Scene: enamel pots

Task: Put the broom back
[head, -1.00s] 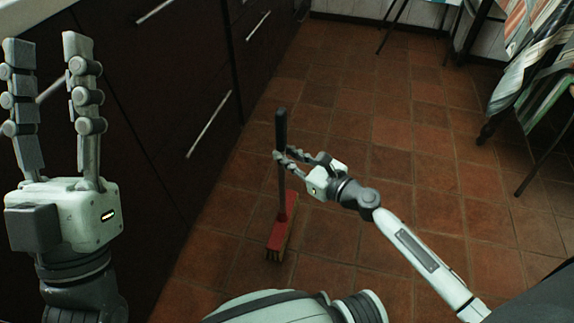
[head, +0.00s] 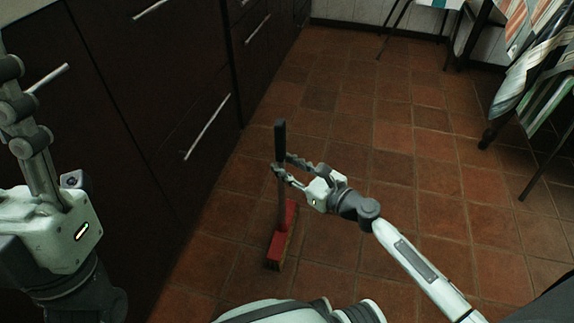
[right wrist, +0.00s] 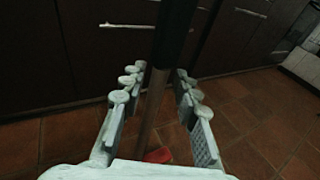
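The broom (head: 281,185) stands nearly upright in the head view, with a dark grip on top, a thin shaft and a red brush head with pale bristles near the floor. I cannot tell whether the bristles touch it. In the right wrist view, the broom (right wrist: 150,110) runs between the two fingers (right wrist: 160,72), and a bit of red head shows below. My left gripper (head: 12,110) is at the left edge, partly cut off, empty, and appears open.
Dark cabinets (head: 150,100) with metal handles line the left side. A table with a striped cloth (head: 535,75) and thin dark legs stands at the upper right.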

